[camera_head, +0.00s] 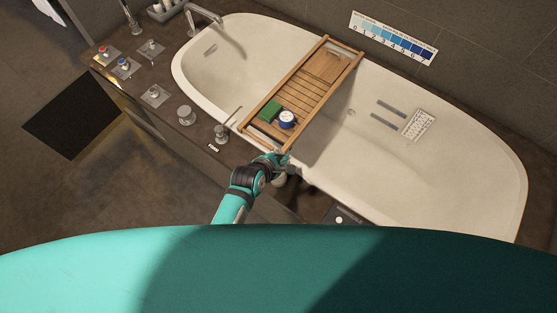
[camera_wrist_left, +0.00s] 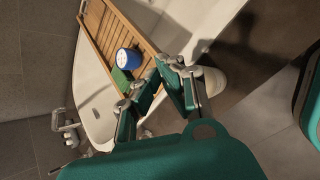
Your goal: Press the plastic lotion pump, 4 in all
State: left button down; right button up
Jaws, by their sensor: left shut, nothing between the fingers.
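My left gripper (camera_head: 282,162) is at the near rim of the bathtub, just in front of the near end of the wooden bath tray. Its green fingers also show in the left wrist view (camera_wrist_left: 162,78); they are shut and empty. A pale rounded object (camera_head: 279,181) lies beside and below the gripper in the head view, partly hidden by it. A pale rounded thing (camera_wrist_left: 212,82) also shows behind the right finger in the left wrist view. I cannot tell whether either is the lotion pump; no pump head is clearly visible. My right gripper is not in view.
The wooden tray (camera_head: 304,87) spans the white bathtub (camera_head: 455,165). On it are a green block (camera_head: 270,110) and a blue-and-white jar (camera_head: 287,119). Metal fittings, including a knob (camera_head: 186,115), stand on the dark ledge at left. A numbered strip (camera_head: 393,38) is on the wall.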

pick_arm(q)
jog(key=shift+s+f+b, duration=0.1)
jog(key=shift+f+b, duration=0.3)
jog(key=shift+f, duration=0.35)
dwell(0.4)
dwell(0.4)
jog(key=shift+r+p, duration=1.25)
jog(key=shift+p, duration=0.1)
